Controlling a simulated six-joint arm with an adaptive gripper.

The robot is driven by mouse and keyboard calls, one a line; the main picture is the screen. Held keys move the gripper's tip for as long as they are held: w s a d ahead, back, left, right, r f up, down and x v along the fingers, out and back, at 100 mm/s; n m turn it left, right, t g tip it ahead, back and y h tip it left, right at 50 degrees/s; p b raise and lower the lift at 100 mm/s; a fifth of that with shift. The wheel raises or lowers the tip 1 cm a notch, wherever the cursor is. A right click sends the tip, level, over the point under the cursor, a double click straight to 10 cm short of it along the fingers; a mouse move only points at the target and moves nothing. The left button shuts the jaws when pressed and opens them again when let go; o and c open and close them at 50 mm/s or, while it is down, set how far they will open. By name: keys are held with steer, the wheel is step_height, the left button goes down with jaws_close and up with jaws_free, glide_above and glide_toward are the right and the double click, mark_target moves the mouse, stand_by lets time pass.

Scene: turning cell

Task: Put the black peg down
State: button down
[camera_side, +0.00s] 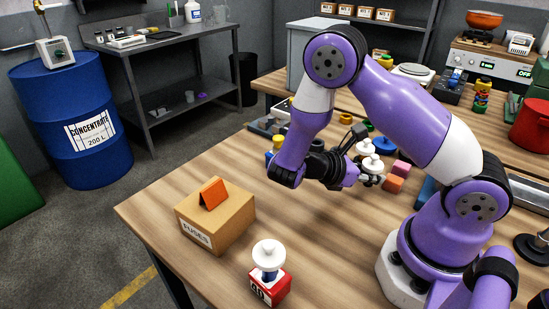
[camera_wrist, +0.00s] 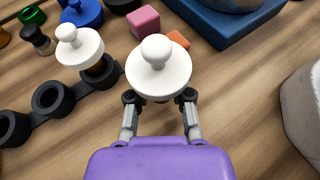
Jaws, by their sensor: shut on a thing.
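A white round head with a knob (camera_wrist: 158,70) sits between my fingertips in the wrist view. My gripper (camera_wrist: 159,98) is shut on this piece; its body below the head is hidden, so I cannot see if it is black. In the side view the held white-headed piece (camera_side: 372,164) is at the end of my arm, over the wooden table (camera_side: 300,245). How far it is above the table, I cannot tell. A second white-headed piece (camera_wrist: 79,45) stands at a black strip of ring sockets (camera_wrist: 48,98), left of the held one; two sockets there look empty.
A pink cube (camera_wrist: 144,20), an orange cube (camera_wrist: 178,40) and a blue tray (camera_wrist: 215,27) lie just beyond the held piece. A cardboard fuses box (camera_side: 225,225) and a white-topped blue piece (camera_side: 268,262) on a red box (camera_side: 270,290) stand at the front. Bare wood lies between.

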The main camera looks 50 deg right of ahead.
mark_target(375, 155)
step_height(375, 155, up, 7)
steer(key=shift+f, duration=0.15)
steer(key=shift+w+r+n+t+h, duration=0.4)
steer(key=shift+w+r+n+t, duration=0.3)
steer(key=shift+r+t, duration=0.15)
steer(key=w+a+r+n+t+y, duration=0.7)
steer(key=w+a+r+n+t, duration=0.8)
steer(key=w+n+t, duration=0.35)
steer(key=w+a+f+n+y, duration=0.1)
steer(key=w+a+f, duration=0.35)
steer(key=f, duration=0.25)
steer(key=w+a+f+n+y, duration=0.1)
steer(key=w+a+f+n, duration=0.15)
steer(key=a+f, duration=0.35)
steer(key=shift+m+t, duration=0.4)
steer(key=w+d+f, duration=0.2)
steer(key=d, duration=0.1)
steer(key=w+d+f, duration=0.2)
steer(key=d+f, duration=0.1)
steer(key=w+d+f, duration=0.1)
steer(key=d+f, duration=0.1)
steer(key=d, duration=0.1)
steer(key=shift+w+d+f, duration=0.35)
steer(key=shift+w+d, duration=0.05)
steer(key=shift+w+d+f, duration=0.15)
steer(key=shift+d+f, duration=0.05)
steer(key=shift+d, duration=0.05)
steer(key=shift+d+f, duration=0.1)
steer(key=shift+f, duration=1.9)
steer(key=shift+f, duration=0.1)
